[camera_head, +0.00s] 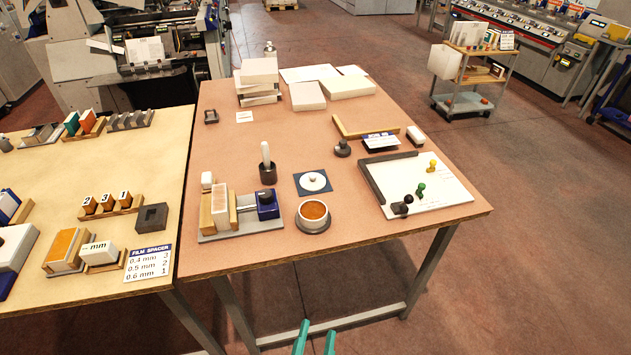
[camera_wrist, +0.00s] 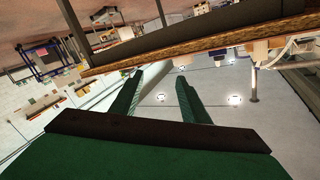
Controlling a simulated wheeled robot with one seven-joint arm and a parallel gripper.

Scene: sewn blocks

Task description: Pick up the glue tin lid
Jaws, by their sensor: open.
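The glue tin lid (camera_head: 314,181) is a white round disc with a small knob. It lies on a dark blue square mat (camera_head: 301,190) in the middle of the pinkish table. The open glue tin (camera_head: 313,216), grey with orange-brown contents, stands just in front of it. My gripper (camera_head: 316,338) shows as two green fingertips at the bottom edge of the head view, in front of the table and well apart from the lid. In the wrist view my gripper (camera_wrist: 157,92) has its green fingers spread with nothing between them. The lid is not visible in the wrist view.
A black pot with a white-handled tool (camera_head: 267,170) stands left of the lid. A clamp fixture with blocks (camera_head: 235,212) is at the front left. A white board with coloured pegs (camera_head: 432,184) lies to the right. The table's front edge (camera_head: 390,238) lies between gripper and lid.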

